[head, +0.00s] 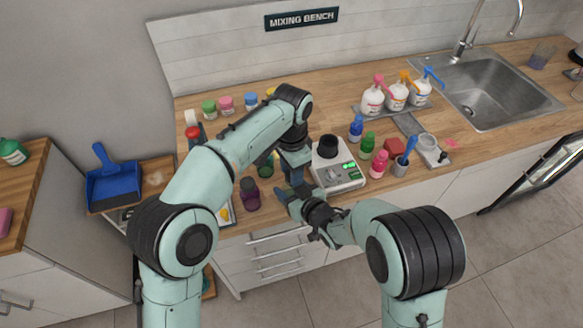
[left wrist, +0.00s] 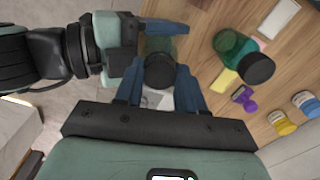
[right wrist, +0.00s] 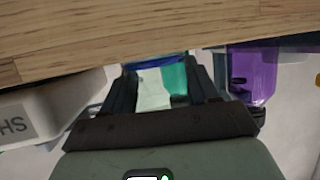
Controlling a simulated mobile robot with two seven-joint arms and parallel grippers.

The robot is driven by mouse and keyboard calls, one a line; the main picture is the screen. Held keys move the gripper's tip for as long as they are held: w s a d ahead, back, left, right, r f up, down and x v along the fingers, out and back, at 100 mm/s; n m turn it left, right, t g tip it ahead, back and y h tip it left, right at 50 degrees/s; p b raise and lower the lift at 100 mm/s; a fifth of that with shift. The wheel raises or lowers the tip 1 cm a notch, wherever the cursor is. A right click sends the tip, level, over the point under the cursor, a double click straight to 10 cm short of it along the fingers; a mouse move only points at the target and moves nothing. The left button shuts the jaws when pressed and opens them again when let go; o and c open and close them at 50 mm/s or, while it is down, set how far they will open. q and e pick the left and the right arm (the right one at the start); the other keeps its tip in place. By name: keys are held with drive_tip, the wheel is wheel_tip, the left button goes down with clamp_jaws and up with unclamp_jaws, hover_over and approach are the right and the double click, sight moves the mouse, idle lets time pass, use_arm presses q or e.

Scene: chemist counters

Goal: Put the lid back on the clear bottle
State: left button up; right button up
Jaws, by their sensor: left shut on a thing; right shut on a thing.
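My left gripper (head: 296,174) is at the front of the counter, left of the scale. In the left wrist view its two blue fingers are shut on a round black lid (left wrist: 160,72). My right gripper (head: 286,197) is close beside it and slightly lower. In the right wrist view it is shut on a see-through, greenish-tinted bottle (right wrist: 174,80) with a pale label. In the left wrist view the bottle (left wrist: 160,45) shows right by the lid. I cannot tell whether the lid touches or sits on its neck. In the head view the grippers mostly hide both.
A scale (head: 338,175) with a black-topped item stands right of the grippers. A purple bottle (head: 250,195) and a green bottle with a black lid (left wrist: 232,45) stand close on the left. Several small bottles and pump dispensers (head: 397,95) are further right, before the sink (head: 487,88).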

use_arm(q)
drive_tip(key=shift+f, duration=0.15)
drive_tip(key=o, duration=1)
drive_tip(key=shift+s, duration=0.1)
drive_tip(key=shift+r, duration=2.25)
